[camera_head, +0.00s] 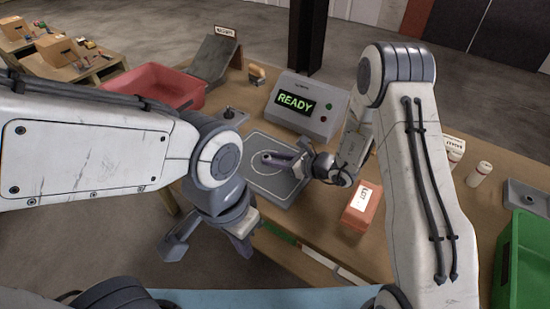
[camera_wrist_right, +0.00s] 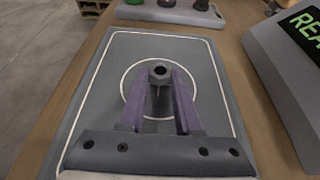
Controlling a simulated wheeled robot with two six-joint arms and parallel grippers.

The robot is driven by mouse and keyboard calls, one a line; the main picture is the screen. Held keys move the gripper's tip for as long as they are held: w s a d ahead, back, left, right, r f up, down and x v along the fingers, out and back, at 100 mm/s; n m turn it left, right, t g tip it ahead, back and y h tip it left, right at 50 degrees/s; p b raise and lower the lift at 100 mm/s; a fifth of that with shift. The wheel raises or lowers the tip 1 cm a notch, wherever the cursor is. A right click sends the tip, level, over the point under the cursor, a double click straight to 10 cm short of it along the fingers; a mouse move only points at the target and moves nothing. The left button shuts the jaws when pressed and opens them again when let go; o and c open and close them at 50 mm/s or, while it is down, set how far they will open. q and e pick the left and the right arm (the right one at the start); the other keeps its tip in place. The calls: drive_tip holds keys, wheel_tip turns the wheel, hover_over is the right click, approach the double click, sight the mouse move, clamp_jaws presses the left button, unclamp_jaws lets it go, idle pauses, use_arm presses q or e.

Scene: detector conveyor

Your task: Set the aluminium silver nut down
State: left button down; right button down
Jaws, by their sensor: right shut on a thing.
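The aluminium silver nut (camera_wrist_right: 159,72) is a small grey ring with a dark hole, held between the purple fingertips in the right wrist view. My right gripper (camera_wrist_right: 158,90) is shut on it, over the white circle on the grey detector plate (camera_wrist_right: 84,110). I cannot tell whether the nut touches the plate. In the head view my right gripper (camera_head: 270,158) is over the plate (camera_head: 285,196), and the nut is too small to make out. My left gripper (camera_head: 208,247) is open and empty, off the front edge of the table.
The detector box (camera_head: 308,106) behind the plate shows READY in green. A red bin (camera_head: 160,86) is at the back left, a green bin (camera_head: 522,258) at the right. An orange labelled box (camera_head: 361,208) stands right of the plate.

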drive_tip(key=shift+f, duration=0.2)
drive_tip(key=shift+f+b, duration=0.15)
drive_tip(key=shift+b, duration=0.15)
drive_tip(key=c, duration=0.6)
unclamp_jaws()
drive_tip(key=shift+r+p, duration=0.35)
drive_tip(key=shift+p, duration=0.05)
drive_tip(key=b+v, duration=0.2)
drive_tip(key=v, duration=0.9)
drive_tip(key=shift+f, duration=0.1)
drive_tip(key=shift+s+d+r, duration=0.25)
drive_tip(key=shift+s+d, duration=0.1)
drive_tip(key=shift+d, duration=0.1)
